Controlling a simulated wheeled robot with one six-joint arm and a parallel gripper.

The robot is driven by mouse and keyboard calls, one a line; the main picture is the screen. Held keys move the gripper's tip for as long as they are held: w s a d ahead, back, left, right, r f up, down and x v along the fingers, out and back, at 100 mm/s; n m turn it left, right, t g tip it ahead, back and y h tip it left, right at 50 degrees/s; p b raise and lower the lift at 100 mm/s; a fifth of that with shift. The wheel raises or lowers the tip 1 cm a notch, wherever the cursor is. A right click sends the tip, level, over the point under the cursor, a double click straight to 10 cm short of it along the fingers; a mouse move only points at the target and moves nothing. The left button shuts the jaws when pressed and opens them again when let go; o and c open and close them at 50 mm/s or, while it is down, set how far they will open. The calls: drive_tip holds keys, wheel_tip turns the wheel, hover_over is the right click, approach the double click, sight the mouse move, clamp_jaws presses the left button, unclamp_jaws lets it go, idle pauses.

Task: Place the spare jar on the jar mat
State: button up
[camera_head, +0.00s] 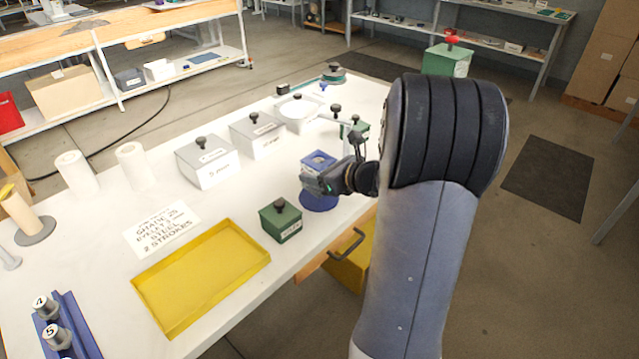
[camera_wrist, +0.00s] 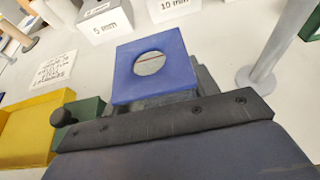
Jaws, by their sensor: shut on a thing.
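A blue square block-like jar (camera_head: 317,160) with a round opening in its top is held by my gripper (camera_head: 322,180); I take it as the spare jar. In the wrist view the jar (camera_wrist: 122,82) sits at the jaws, its opening facing up. My gripper is shut on it. A round blue mat (camera_head: 320,203), which looks like the jar mat, lies near the table's right edge, just below the gripper and jar. The gripper hides part of the mat. I cannot tell whether the jar touches it.
A green lidded box (camera_head: 282,222) stands close to the left of the mat, with a yellow tray (camera_head: 200,275) beyond. White boxes (camera_head: 207,163) labelled in mm stand behind. A grey post (camera_wrist: 280,45) rises at right in the wrist view.

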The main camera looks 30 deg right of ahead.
drive_tip(key=shift+f, duration=1.4)
drive_tip(key=shift+f, duration=0.1)
drive_tip(key=shift+f+b, duration=0.15)
drive_tip(key=shift+b, duration=0.25)
drive_tip(key=o, duration=1)
drive_tip(key=shift+r, duration=0.2)
drive_tip(key=shift+s+d+r+p, duration=0.1)
drive_tip(key=shift+s+r+p, duration=0.15)
drive_tip(key=shift+p, duration=0.1)
drive_tip(key=v, duration=1.1)
drive_tip(key=shift+s+p, duration=0.2)
drive_tip(key=shift+p, duration=0.1)
